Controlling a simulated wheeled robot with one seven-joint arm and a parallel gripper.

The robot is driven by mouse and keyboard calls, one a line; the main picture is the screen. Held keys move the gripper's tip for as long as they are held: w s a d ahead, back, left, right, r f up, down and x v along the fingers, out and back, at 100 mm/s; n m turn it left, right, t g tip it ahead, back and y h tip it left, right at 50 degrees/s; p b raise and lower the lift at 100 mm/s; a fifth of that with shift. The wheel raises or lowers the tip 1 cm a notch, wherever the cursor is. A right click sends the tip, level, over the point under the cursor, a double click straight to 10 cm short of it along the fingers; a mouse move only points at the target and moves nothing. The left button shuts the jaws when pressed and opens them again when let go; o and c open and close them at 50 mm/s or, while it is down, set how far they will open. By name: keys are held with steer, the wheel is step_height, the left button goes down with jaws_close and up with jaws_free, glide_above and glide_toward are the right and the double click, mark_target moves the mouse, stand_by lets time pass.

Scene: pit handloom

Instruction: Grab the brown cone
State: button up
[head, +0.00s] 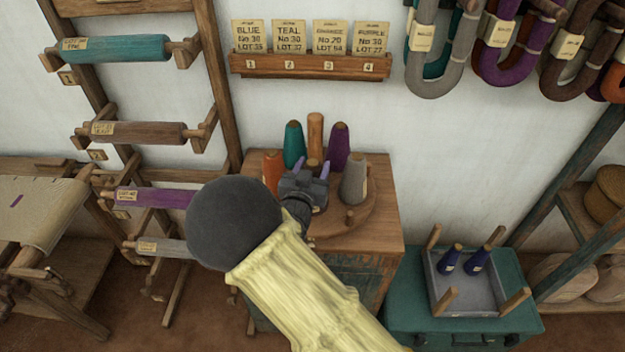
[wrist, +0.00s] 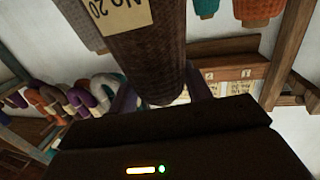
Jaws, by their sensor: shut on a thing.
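My gripper (head: 311,171) is over the round wooden stand (head: 345,233) on the cabinet, its two fingers on either side of a brown cone (head: 312,162). Only the cone's top shows in the head view; the gripper body hides the rest. In the wrist view the brown cone (wrist: 150,65) is large and close, with a cream label reading "No 20". My gripper is shut on it. I cannot tell whether its base touches the stand.
Close around are an orange cone (head: 272,172), a teal cone (head: 293,146), a purple cone (head: 339,147), a grey cone (head: 354,179) and a wooden post (head: 315,135). A grey tray (head: 475,299) with pegs and two blue cones sits at right on a green chest (head: 400,302).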

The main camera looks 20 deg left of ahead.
steer(key=shift+r+b, duration=0.5)
steer(key=shift+r, duration=2.3)
steer(key=shift+f, duration=0.15)
